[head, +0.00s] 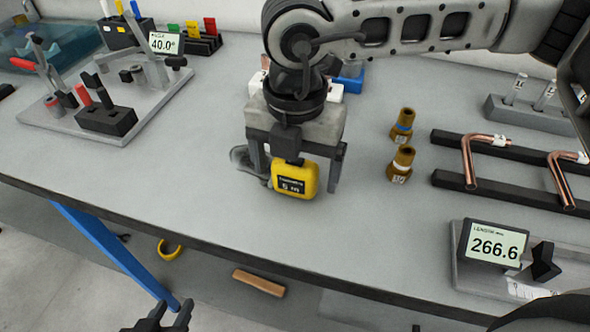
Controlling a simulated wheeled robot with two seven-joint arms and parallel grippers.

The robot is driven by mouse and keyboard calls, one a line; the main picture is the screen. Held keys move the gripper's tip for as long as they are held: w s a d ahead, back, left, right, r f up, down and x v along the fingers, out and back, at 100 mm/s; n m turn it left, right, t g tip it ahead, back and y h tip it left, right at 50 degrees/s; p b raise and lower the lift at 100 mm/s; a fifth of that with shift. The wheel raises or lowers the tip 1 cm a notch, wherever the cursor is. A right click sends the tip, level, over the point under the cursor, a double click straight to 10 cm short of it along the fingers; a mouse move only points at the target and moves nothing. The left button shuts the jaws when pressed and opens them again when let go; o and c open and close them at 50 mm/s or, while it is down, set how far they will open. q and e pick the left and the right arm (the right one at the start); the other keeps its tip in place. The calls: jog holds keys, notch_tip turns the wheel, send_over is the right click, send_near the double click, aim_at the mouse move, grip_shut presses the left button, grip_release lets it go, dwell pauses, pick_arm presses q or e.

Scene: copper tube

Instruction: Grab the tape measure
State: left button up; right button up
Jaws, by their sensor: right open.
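The yellow tape measure (297,180), with a dark label, sits on the grey table below my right gripper (296,170). My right gripper points down with its fingers wide apart, one on each side of the tape measure. The gripper body hides part of its top, and I cannot tell whether a finger touches it. A dark part that looks like my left gripper (165,317) shows at the bottom edge, low and away from the table top; most of it is cut off.
Two brass fittings (402,160) stand right of my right gripper. Bent copper tubes (468,160) rest on black rails farther right. A display reading 266.6 (493,245) is at the front right. A fixture plate (150,110) is at the left. The table's front-left area is clear.

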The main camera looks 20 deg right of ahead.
jog(key=shift+f, duration=0.45)
jog(key=c, duration=1.2)
jog(key=shift+r, duration=0.1)
